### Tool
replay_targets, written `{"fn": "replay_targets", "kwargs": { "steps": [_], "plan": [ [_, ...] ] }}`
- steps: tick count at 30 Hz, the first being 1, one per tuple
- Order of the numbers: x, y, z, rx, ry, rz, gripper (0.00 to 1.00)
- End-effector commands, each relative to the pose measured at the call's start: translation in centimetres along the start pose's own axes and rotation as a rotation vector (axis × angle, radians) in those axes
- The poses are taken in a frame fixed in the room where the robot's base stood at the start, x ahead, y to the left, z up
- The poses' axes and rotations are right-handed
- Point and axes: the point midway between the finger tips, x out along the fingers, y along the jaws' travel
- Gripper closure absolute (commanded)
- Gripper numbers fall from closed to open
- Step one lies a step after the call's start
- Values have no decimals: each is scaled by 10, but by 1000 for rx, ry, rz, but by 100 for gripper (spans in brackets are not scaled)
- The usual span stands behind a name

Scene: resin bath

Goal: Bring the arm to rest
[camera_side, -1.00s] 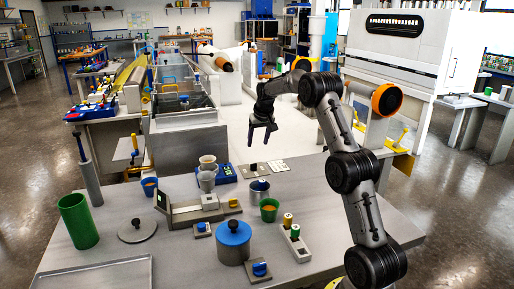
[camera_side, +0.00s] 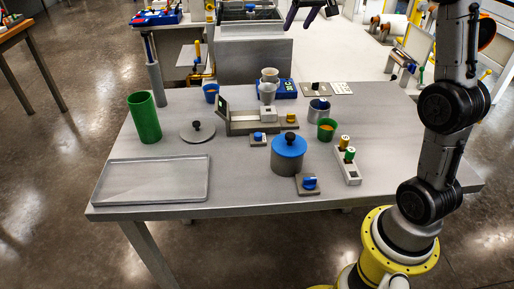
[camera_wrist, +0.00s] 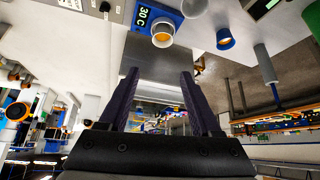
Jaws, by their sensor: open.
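My gripper (camera_side: 299,24) hangs at the top edge of the side view, cut off by the frame, with its dark fingers pointing down. It is above and beyond the far edge of the table (camera_side: 240,185), clear of everything on it. In the wrist view my gripper (camera_wrist: 160,73) shows two dark fingers spread apart with nothing between them. My arm stands upright at the right of the side view, on its yellow base, with its upper part out of frame.
A grey tank (camera_side: 250,55) stands behind.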

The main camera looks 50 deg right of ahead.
Motion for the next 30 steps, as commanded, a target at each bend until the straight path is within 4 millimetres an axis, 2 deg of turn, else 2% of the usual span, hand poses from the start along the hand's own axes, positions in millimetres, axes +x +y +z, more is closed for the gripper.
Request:
{"fn": "replay_targets", "kwargs": {
  "steps": [1,6,11,15,20,21,24,27,30],
  "plan": [
    [-28,-20,12,-35,19,-25,35],
    [-95,-64,64,-132,51,-96,35],
    [-142,-86,130,-221,65,-162,35],
    [-168,-92,198,-297,64,-215,35],
    [-175,-83,280,-379,37,-262,35],
    [-172,-79,299,-396,25,-269,35],
    [-161,-69,337,-422,-18,-271,35],
    [-149,-62,360,-431,-68,-260,35],
    [-143,-59,370,-437,-98,-254,35]
  ]
}}
